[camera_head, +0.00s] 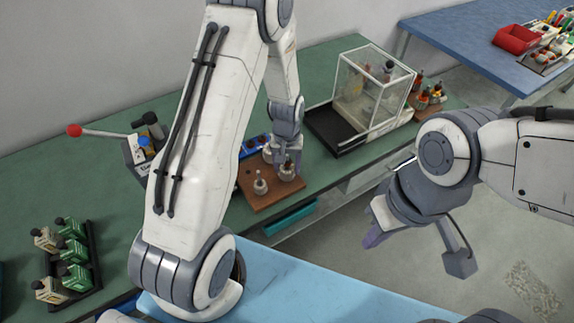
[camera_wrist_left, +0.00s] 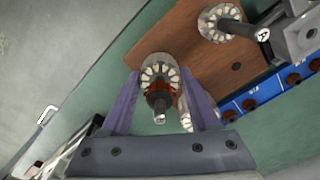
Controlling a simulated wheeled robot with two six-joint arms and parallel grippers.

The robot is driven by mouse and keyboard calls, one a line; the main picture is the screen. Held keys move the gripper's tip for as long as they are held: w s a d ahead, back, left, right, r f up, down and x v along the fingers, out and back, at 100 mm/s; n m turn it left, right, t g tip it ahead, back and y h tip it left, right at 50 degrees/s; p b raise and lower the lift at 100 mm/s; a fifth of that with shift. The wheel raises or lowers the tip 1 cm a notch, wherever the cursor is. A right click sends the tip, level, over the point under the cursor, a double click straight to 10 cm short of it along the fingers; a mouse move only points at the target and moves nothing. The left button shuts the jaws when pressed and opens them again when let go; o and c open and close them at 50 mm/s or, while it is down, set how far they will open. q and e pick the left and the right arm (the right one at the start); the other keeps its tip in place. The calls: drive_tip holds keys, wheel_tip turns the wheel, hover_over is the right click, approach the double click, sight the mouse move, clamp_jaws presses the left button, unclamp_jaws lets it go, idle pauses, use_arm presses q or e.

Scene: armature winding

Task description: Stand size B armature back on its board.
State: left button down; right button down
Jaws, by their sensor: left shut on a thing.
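My left gripper (camera_head: 288,160) is shut on an armature (camera_head: 287,173) over the brown wooden board (camera_head: 262,203). In the left wrist view this armature (camera_wrist_left: 158,85), with a pale segmented core, a copper-brown band and a dark shaft, is between the purple fingertips (camera_wrist_left: 160,88). I cannot read a letter on it, nor tell whether its base touches the board. A second armature (camera_head: 260,184) stands on the board; one in the wrist view (camera_wrist_left: 222,24) is marked A. Another pale part (camera_wrist_left: 184,108) is partly hidden by the right finger. My right gripper (camera_head: 374,235) hangs clear of the table.
A blue strip (camera_head: 251,147) lies behind the board. A clear-walled box (camera_head: 365,90) on a black base stands right of it. A lever device (camera_head: 140,148) is to the left, and a rack of green and cream parts (camera_head: 70,262) is at front left.

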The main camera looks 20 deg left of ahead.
sight(287, 160)
use_arm(q)
drive_tip(key=shift+f, duration=0.35)
idle(0.3)
drive_tip(key=shift+c, duration=0.3)
unclamp_jaws()
drive_tip(key=shift+r+p, duration=1.75)
drive_tip(key=shift+r, duration=0.55)
